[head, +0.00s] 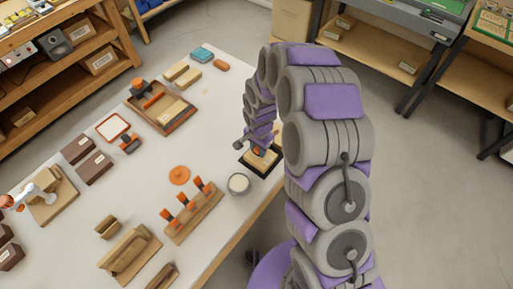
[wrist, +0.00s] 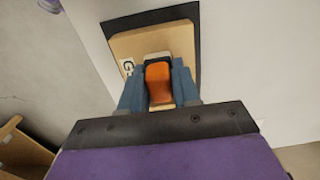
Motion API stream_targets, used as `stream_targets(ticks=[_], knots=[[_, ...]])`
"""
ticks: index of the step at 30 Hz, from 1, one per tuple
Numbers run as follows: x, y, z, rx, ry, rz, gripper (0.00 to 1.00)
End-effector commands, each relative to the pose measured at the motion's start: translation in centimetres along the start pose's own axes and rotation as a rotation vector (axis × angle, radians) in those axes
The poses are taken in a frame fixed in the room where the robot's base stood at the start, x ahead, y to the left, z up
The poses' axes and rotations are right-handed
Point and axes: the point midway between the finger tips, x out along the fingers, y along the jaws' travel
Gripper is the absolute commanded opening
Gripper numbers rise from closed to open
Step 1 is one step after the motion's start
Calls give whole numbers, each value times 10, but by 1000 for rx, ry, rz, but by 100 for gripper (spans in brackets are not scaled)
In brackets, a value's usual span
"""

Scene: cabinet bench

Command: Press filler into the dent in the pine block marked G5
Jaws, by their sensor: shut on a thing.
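The pine block (wrist: 130,45) lies on a black mat (wrist: 125,22) in the wrist view. Its white label (wrist: 127,67) shows a G; the rest is covered. In the head view the block (head: 262,160) sits on the mat near the bench's right edge, partly behind my gripper (head: 256,148). My gripper's blue fingers (wrist: 157,85) are shut on an orange-handled tool (wrist: 159,82), held over the block. Its working end and the dent are hidden, so I cannot tell whether it touches the wood. An open tub of pale filler (head: 238,183) stands left of the block.
An orange lid (head: 179,175) lies near the tub. A wooden rack (head: 195,214) holds several orange-handled tools. A wooden tray (head: 162,107), dark boxes (head: 94,167) and other wooden pieces (head: 130,252) stand farther left. Bench surface (head: 215,130) between tray and block is clear.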

Motion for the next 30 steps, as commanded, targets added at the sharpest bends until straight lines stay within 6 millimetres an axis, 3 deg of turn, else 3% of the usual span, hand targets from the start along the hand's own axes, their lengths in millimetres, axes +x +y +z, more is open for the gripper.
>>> stream_targets(ticks=[7,30], knots=[[1,-8,7,-4,6,6,7],[7,-6,6,-3,4,5,7]])
